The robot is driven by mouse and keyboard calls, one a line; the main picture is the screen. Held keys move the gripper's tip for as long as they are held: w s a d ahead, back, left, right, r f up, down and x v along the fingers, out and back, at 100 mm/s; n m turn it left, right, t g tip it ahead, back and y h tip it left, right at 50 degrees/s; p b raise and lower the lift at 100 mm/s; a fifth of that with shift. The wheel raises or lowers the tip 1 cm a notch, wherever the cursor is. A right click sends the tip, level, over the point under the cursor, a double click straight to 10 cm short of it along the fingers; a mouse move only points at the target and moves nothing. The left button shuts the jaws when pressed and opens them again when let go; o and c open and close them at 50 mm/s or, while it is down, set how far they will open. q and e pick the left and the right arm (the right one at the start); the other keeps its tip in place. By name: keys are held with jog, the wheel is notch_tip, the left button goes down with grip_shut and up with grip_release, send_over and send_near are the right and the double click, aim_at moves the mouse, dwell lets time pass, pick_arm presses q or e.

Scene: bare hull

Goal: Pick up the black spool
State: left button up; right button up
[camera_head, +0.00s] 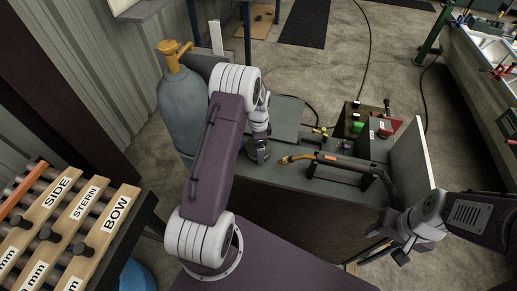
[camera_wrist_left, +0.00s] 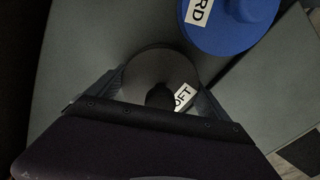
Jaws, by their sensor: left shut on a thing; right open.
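The dark grey-black spool (camera_wrist_left: 150,66) is seen from above in the left wrist view, a round flange with a white label partly reading "OFT". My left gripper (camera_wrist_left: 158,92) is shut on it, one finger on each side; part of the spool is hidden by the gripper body. In the head view my left gripper (camera_head: 259,145) is low over the workbench, mostly hidden by my own wrist. Whether the spool touches the bench cannot be told. My right gripper (camera_head: 385,250) is open and empty, off the bench's front right corner.
A blue spool (camera_wrist_left: 225,28) labelled "RD" stands close beside the held one. On the workbench (camera_head: 265,168) lie a torch (camera_head: 335,160) and a control box (camera_head: 375,133). A grey gas cylinder (camera_head: 183,108) stands left; a labelled rod rack (camera_head: 75,215) is lower left.

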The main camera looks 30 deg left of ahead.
pick_arm(q)
jog(key=shift+r, duration=0.15)
jog(key=shift+w+r, duration=0.1)
jog(key=shift+r, duration=0.3)
jog(key=r, duration=0.2)
jog(key=r+b, duration=0.1)
jog(key=shift+w+d+r, duration=0.3)
jog(key=shift+w+d, duration=0.05)
jog(key=shift+w, duration=0.05)
jog(key=w+d+r, duration=0.6)
jog(key=w, duration=0.2)
jog(key=shift+d+r, duration=0.25)
jog(key=shift+d, duration=0.05)
